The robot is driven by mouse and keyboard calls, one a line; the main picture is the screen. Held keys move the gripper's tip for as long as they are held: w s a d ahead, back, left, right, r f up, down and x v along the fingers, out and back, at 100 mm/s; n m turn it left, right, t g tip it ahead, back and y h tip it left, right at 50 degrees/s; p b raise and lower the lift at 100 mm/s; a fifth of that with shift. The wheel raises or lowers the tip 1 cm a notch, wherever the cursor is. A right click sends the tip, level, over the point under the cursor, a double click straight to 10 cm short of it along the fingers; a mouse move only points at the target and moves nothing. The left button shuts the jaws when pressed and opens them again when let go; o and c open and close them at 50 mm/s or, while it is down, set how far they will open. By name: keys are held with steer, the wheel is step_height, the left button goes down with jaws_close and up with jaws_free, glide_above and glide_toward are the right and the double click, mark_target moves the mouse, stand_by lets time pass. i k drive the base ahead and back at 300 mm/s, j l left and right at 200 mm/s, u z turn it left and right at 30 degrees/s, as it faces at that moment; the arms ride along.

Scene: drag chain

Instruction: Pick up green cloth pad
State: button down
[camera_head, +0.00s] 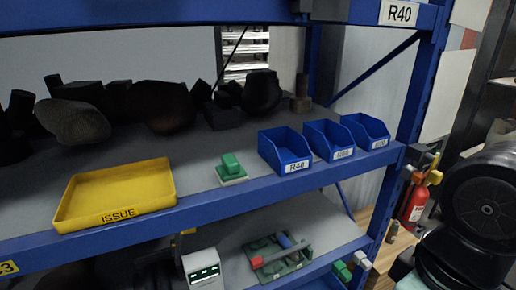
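A small green item (231,167) sits on the upper shelf, between the yellow tray and the blue bins. It looks like a raised green block on a paler, flat square base; whether it is cloth I cannot tell. My gripper is not in view. A black rounded arm part, likely mine, fills the right edge.
A yellow tray (72,209) marked ISSUE is at the left front. Three blue bins (277,162) stand to the right. Dark lumpy objects (160,105) line the back. A blue upright (419,95) bounds the shelf. A red extinguisher (415,203) is beyond.

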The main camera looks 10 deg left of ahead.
mark_target(231, 172)
steer(key=u, duration=1)
